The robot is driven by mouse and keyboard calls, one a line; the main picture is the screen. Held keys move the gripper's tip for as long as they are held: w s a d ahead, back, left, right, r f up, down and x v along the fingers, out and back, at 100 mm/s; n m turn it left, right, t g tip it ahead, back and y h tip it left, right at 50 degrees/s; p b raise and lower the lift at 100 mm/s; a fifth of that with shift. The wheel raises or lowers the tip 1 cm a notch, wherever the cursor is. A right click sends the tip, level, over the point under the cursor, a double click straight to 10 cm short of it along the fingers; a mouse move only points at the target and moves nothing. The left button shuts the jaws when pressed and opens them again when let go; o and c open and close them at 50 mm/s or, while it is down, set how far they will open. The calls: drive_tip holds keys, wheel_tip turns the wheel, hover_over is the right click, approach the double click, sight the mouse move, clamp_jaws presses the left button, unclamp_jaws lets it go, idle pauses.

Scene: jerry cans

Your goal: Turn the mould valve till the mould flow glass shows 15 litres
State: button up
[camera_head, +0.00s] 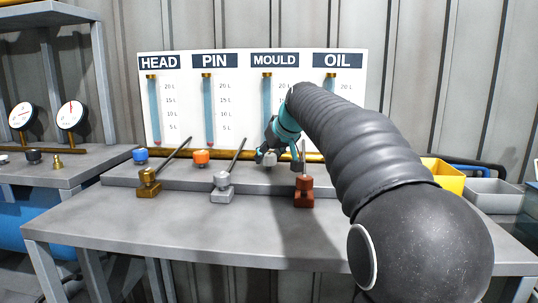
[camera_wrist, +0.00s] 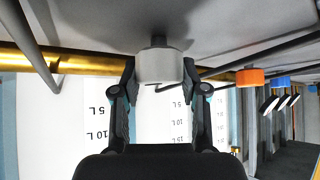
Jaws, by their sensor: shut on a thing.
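The mould valve is a light grey knob (camera_head: 270,159) on the raised back ledge below the MOULD sign (camera_head: 274,60). My gripper (camera_head: 274,153) is shut on it from above. In the wrist view the picture is upside down, and the fingers of my gripper (camera_wrist: 160,75) hold the sides of the grey knob (camera_wrist: 158,66). The mould flow glass (camera_head: 267,95) is a bluish tube with a brass cap. My gripper and arm hide its lower part, so its reading cannot be told.
An orange knob (camera_head: 201,157) and a blue knob (camera_head: 140,155) stand to the left. My arm covers part of the OIL glass. Yellow (camera_head: 446,178) and grey bins (camera_head: 494,196) are at right.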

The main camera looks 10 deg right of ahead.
drive_tip(key=m+h, duration=0.2)
drive_tip(key=m, duration=0.1)
drive_tip(key=m+h, duration=0.2)
drive_tip(key=m, duration=0.1)
drive_tip(key=shift+a+h, duration=0.15)
drive_tip(key=shift+h, duration=0.15)
drive_tip(key=m+g+h, duration=0.1)
drive_tip(key=m+h, duration=0.3)
drive_tip(key=m, duration=0.1)
drive_tip(key=shift+m+g, duration=0.3)
drive_tip(key=shift+g, duration=0.1)
drive_tip(key=o, duration=1.1)
drive_tip(key=shift+o, duration=0.2)
drive_tip(key=v, duration=1.2)
